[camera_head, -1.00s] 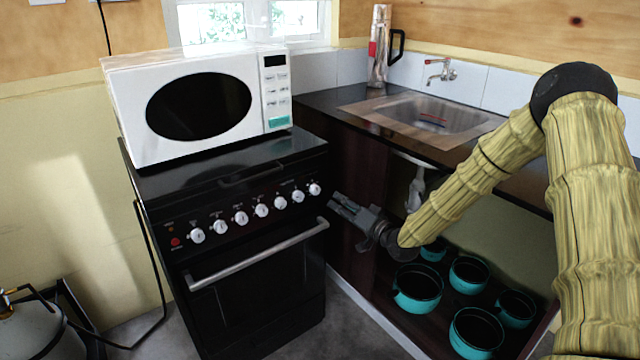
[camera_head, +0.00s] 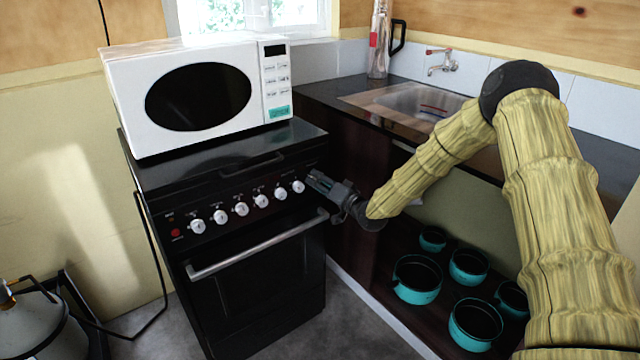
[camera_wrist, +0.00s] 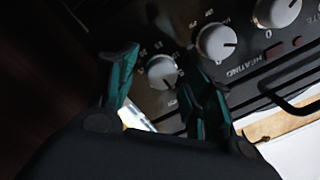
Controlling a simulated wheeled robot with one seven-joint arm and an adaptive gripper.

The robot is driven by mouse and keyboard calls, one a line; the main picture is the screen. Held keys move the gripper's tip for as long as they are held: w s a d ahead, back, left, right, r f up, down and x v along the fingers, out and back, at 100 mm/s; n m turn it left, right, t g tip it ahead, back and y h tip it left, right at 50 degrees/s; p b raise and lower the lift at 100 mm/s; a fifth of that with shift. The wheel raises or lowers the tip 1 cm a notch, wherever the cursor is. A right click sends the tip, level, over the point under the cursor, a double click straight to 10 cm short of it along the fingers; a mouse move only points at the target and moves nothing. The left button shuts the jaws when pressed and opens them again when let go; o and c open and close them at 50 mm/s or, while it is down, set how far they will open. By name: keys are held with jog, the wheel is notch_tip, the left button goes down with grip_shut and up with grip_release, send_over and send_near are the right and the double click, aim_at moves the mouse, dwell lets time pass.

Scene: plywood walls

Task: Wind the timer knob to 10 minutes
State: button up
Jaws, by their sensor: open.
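The timer knob (camera_wrist: 162,72) is a small white dial with a dark pointer line and minute numbers beside it. It is at the right end of the black stove's (camera_head: 259,273) front row of knobs. In the head view my gripper (camera_head: 311,178) hides it. In the wrist view my gripper (camera_wrist: 157,74) is open, with one teal finger on each side of the knob. I cannot tell whether either finger touches it. The pointer's exact setting is too small and dark to read.
Neighbouring white knobs (camera_wrist: 217,42) sit close along the panel. The oven handle (camera_head: 258,246) runs below them. A white microwave (camera_head: 130,110) stands on the stove. The sink counter (camera_head: 330,92) is to the right, with several teal pots (camera_head: 417,294) on the shelf below.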

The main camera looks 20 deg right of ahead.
jog(key=c, duration=1)
jog(key=shift+n, duration=2)
dwell(1.9)
jog(key=shift+r+n+h, duration=0.1)
jog(key=shift+n+h, duration=0.2)
jog(key=shift+n, duration=1.3)
dwell(1.5)
